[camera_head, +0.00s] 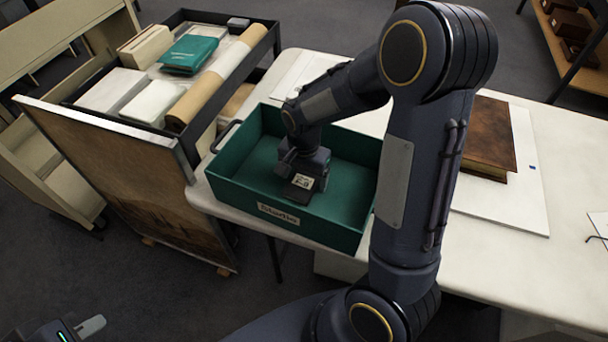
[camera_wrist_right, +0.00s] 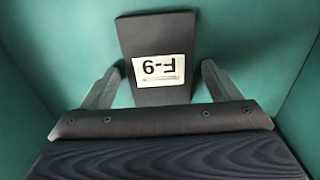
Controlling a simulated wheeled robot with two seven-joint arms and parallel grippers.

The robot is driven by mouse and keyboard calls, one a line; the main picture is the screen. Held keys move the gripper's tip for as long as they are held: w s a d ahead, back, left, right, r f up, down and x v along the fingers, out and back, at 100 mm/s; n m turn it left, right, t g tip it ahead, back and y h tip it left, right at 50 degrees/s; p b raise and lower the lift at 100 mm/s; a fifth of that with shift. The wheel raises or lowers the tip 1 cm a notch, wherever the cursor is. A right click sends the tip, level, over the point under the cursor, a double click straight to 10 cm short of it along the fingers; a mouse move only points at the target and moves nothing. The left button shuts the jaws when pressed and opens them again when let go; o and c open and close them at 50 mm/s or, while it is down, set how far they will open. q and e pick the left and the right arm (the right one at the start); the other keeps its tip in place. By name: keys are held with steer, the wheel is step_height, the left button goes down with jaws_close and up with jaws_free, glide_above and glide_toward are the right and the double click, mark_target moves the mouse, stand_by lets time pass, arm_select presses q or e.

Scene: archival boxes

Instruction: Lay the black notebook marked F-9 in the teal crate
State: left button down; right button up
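The black notebook (camera_wrist_right: 155,35) with its white F-9 label is inside the teal crate (camera_head: 237,188), which carries a "Studio" tag on its front. In the head view, the notebook (camera_head: 299,194) shows only in part below my right gripper (camera_head: 300,170). In the right wrist view, my right gripper (camera_wrist_right: 161,72) has its fingers spread on both sides of the notebook, with a narrow gap at each side. I cannot tell whether the notebook lies fully flat. My left gripper (camera_head: 88,328) is at the bottom left corner, away from the crate, mostly cut off.
A black-rimmed cart (camera_head: 115,125) left of the crate holds boxes, a teal packet (camera_head: 189,54) and a tan roll (camera_head: 222,77). A brown book (camera_head: 489,140) lies on a white board on the table (camera_head: 500,265). My right arm hides the table's middle.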

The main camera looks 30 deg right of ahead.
mark_target(304, 180)
steer(key=shift+r, duration=0.1)
steer(key=shift+r, duration=0.3)
step_height(304, 180, up, 11)
steer(key=p, duration=0.2)
steer(key=s+a+r+n+t+y, duration=0.1)
steer(key=s+n, duration=0.1)
steer(key=s, duration=0.3)
steer(key=s+a+r+n+t+y, duration=0.1)
steer(key=s+r+n+t, duration=0.1)
steer(key=s, duration=0.4)
steer(key=s+a+r+n+t+y, duration=0.1)
steer(key=s+a+r+n+t, duration=0.1)
steer(key=s+n, duration=0.2)
steer(key=shift+s+r+y, duration=0.15)
steer(key=shift+s+y, duration=0.25)
steer(key=shift+s, duration=0.45)
steer(key=shift+s+a+f+n+t, duration=0.2)
steer(key=shift+s+a+n+t, duration=0.2)
steer(key=shift+n, duration=0.2)
